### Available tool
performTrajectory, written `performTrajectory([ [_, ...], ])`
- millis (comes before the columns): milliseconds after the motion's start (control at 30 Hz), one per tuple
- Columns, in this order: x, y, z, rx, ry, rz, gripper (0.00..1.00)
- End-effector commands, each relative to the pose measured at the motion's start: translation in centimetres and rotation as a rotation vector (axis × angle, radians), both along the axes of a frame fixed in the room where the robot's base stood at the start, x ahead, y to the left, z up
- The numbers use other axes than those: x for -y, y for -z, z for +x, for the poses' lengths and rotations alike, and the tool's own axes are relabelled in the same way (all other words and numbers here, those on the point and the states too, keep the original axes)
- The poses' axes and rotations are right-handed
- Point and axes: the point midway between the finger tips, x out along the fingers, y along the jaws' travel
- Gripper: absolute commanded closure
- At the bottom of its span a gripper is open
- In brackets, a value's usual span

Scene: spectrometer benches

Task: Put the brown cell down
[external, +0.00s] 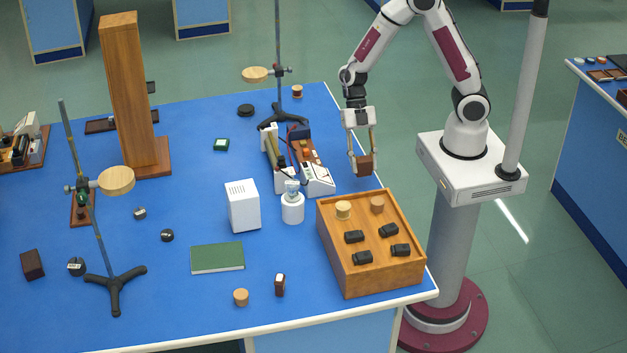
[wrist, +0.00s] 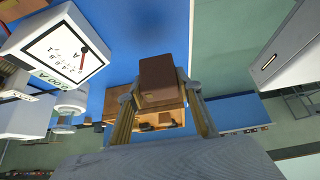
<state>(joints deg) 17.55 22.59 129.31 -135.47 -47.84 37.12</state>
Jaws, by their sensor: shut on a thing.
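The brown cell (external: 364,165) is a small brown block. My gripper (external: 361,160) is shut on it and holds it in the air just beyond the far side of the wooden box, near the table's right edge. In the wrist view the brown cell (wrist: 163,80) sits between the two fingertips of my gripper (wrist: 160,98). The cell looks roughly level. Its underside and what lies directly below it are hard to make out.
A spectrometer-like instrument (external: 318,181) with a dial stands left of my gripper. A white box (external: 242,205) and white jar (external: 292,208) stand nearby. Blue tabletop (external: 200,185) shows between things.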

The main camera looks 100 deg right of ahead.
Motion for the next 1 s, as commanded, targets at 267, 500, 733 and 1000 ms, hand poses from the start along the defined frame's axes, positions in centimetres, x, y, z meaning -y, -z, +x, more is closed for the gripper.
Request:
performTrajectory([
  [267,0.0,1.8,0.0,0.000,0.000,0.000,0.91],
  [500,0.0,1.8,0.0,0.001,0.001,0.000,0.91],
  [733,0.0,2.3,0.0,-0.001,-0.001,0.001,0.91],
  [1000,0.0,4.6,0.0,-0.002,0.001,0.001,0.91],
])
